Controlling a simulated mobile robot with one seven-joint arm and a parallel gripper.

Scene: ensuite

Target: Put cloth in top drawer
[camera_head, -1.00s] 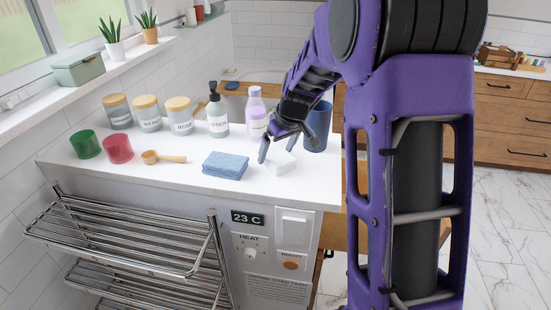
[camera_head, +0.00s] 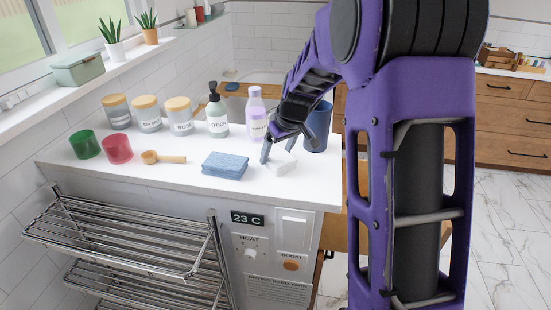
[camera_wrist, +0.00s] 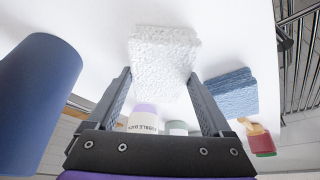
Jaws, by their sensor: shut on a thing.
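A white, rough-textured folded cloth (camera_head: 283,164) lies at the right front of the white counter. My gripper (camera_head: 278,149) reaches down to it from above and is shut on it. In the wrist view the white cloth (camera_wrist: 164,55) sits between the two fingertips, one against each side. A blue folded cloth (camera_head: 225,165) lies to its left, apart from the gripper; it also shows in the wrist view (camera_wrist: 233,93). Wooden drawers (camera_head: 502,87) at the back right look closed. I cannot tell which top drawer is meant.
A blue cup (camera_head: 318,128) stands close behind the gripper on the right. A purple-capped bottle (camera_head: 256,117), a lotion bottle (camera_head: 217,117) and several jars line the back. A wooden scoop (camera_head: 160,158) and green and red cups are left. A metal rack (camera_head: 125,240) is below.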

